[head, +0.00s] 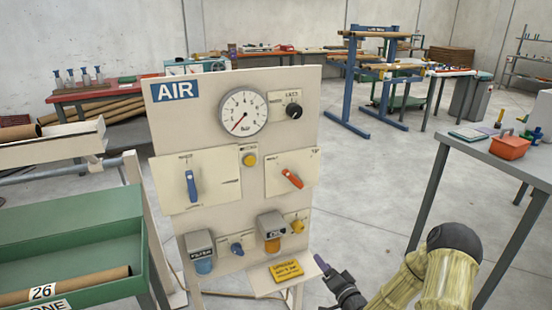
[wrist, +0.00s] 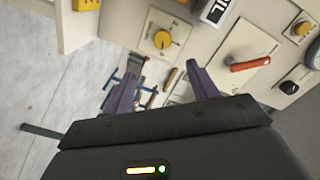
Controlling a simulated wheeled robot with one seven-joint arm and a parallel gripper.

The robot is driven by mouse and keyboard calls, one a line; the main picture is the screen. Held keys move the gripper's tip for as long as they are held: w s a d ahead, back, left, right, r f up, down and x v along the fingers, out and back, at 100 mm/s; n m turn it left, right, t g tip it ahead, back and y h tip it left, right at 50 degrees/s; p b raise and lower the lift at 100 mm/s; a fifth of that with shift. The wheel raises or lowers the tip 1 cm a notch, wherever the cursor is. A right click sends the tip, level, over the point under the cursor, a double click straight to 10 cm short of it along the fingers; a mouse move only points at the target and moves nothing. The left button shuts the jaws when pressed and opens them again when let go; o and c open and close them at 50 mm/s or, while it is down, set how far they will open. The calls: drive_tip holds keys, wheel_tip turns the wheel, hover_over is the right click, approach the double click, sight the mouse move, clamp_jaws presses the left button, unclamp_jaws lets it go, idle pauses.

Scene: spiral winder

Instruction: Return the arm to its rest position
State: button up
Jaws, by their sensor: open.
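My gripper (head: 324,268) is at the lower right of the head view, just right of the AIR panel's lower edge. My arm (head: 425,275) comes in from the bottom right, bent, with a dark joint. In the wrist view my gripper (wrist: 160,88) shows two purple fingers spread apart with nothing between them. The AIR panel (head: 215,130) stands upright beside it, with a gauge (head: 242,113), a blue lever (head: 192,186) and a red lever (head: 292,178). The gripper looks apart from the panel; the exact distance is unclear.
A yellow sign (head: 286,270) lies on a small shelf at the panel's foot. A green tray (head: 75,235) is at left. Open floor (head: 370,190) lies between panel and table.

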drive_tip(key=s+a+r+n+g+h, duration=0.35)
drive_tip(key=s+r+g, duration=0.35)
drive_tip(key=s, duration=0.5)
drive_tip(key=s+a+r+n+g+h, duration=0.2)
drive_tip(key=s+r+n+g, duration=0.2)
drive_tip(key=s+r+g, duration=0.55)
wheel_tip(320, 180, up, 24)
drive_tip(key=s+t+p, duration=0.2)
drive_tip(key=p, duration=2.5)
drive_tip(key=shift+s+d, duration=0.15)
drive_tip(key=shift+s, duration=0.2)
drive_tip(key=shift+f, duration=0.15)
